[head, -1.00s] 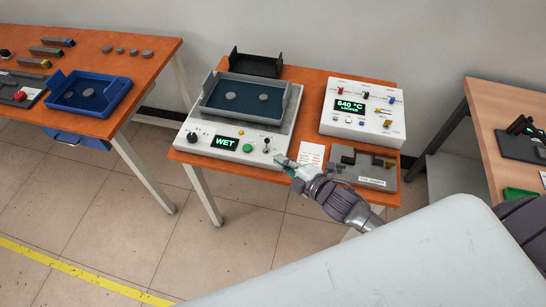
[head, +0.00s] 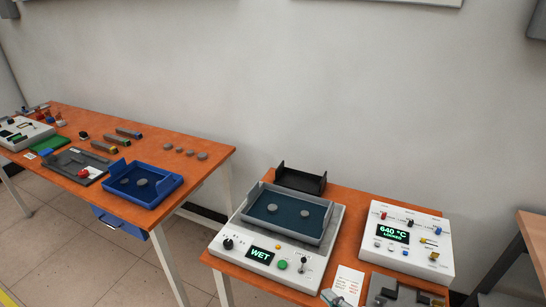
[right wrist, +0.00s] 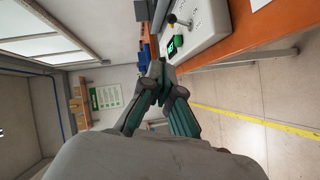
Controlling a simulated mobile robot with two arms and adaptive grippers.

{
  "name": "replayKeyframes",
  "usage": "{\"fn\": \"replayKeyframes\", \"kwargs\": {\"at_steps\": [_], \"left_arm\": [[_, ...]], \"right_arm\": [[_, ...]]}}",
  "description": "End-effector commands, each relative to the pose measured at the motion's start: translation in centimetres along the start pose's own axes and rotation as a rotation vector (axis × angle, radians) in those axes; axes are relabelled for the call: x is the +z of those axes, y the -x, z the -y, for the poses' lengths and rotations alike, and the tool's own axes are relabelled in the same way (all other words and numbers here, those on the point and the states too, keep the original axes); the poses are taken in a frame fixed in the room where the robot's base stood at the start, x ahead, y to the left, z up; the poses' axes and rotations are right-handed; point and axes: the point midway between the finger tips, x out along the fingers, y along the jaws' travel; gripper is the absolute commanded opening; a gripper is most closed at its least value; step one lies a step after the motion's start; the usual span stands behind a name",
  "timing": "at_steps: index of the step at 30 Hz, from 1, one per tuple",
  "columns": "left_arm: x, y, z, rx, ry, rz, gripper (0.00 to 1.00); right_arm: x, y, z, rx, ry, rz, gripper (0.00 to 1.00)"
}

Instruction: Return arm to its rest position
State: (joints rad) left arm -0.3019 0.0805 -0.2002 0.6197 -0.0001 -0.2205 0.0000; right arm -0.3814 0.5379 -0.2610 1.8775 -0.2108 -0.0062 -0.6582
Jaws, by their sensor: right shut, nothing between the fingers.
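My right gripper (head: 334,298) shows only at the bottom edge of the head view, by the front right corner of the white WET control unit (head: 232,258). In the right wrist view its fingers (right wrist: 157,70) are together and hold nothing. The rest of the right arm is cut off in the head view. My left gripper is in neither view.
The orange table (head: 352,206) also holds a white 640 °C unit (head: 424,222), a black open holder (head: 300,180), a paper card (head: 349,281) and a grey fixture (head: 385,286). Another orange table (head: 213,154) with a blue tray (head: 166,193) stands left. Open floor lies in front.

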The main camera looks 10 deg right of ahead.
Motion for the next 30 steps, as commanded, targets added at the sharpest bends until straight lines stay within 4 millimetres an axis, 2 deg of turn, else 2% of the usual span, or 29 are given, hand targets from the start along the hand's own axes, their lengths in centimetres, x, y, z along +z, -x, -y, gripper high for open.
{"fn": "replayKeyframes", "kwargs": {"at_steps": [5,8,12,15,21,30], "left_arm": [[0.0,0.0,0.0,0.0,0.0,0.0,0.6],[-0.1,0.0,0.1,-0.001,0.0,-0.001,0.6],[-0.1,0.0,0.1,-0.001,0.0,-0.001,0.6],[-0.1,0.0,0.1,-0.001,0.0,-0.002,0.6],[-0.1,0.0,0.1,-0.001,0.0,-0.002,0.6],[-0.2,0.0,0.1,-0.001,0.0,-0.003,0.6]], "right_arm": [[-0.1,0.3,0.2,-0.043,-0.143,0.106,0.0],[0.0,1.4,0.9,-0.107,-0.338,0.251,0.0],[-0.5,4.4,2.3,-0.213,-0.646,0.48,0.0],[-1.2,6.7,3.3,-0.274,-0.803,0.604,0.0],[-2.7,10.5,4.5,-0.363,-1.012,0.782,0.0],[-5.2,15.5,5.5,-0.47,-1.227,0.989,0.0]]}}
